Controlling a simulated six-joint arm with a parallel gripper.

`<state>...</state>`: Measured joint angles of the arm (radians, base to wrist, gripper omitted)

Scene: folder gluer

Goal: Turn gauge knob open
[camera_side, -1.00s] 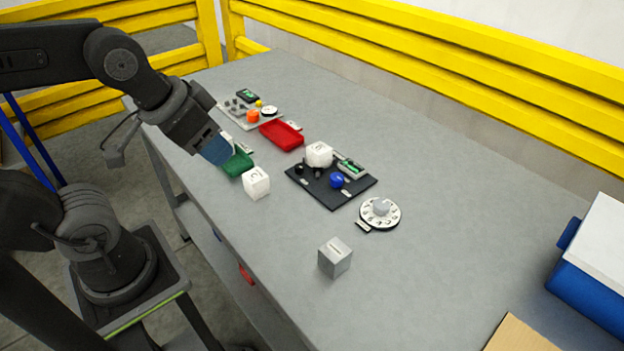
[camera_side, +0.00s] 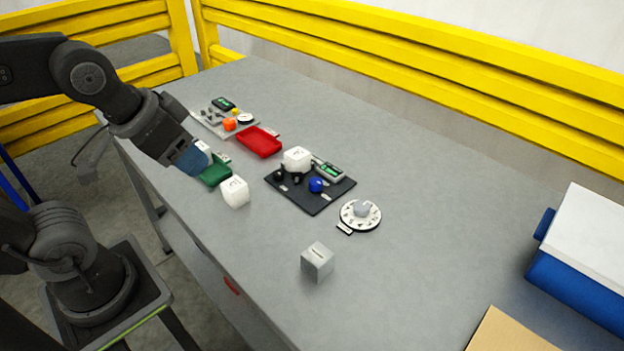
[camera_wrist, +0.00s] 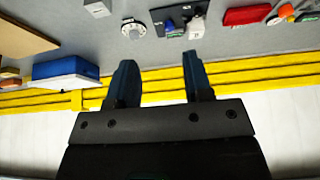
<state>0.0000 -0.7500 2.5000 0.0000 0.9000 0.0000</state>
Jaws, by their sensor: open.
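Which knob is the gauge knob cannot be told for sure. A round white dial with dark markings and a grey centre knob (camera_side: 360,210) lies on the table; the dial also shows in the wrist view (camera_wrist: 133,29). A blue knob (camera_side: 316,185) sits on a black panel (camera_side: 312,206) with a small green display. An orange knob (camera_side: 229,124) and a small white round gauge (camera_side: 245,119) sit on a pale panel farther back. My gripper (camera_side: 190,160) is above the table's left edge, near the green tray, apart from every knob. In the wrist view its fingers (camera_wrist: 158,58) are spread with nothing between them.
A blue box (camera_side: 575,275) is at right. Yellow rails (camera_side: 400,65) line the back.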

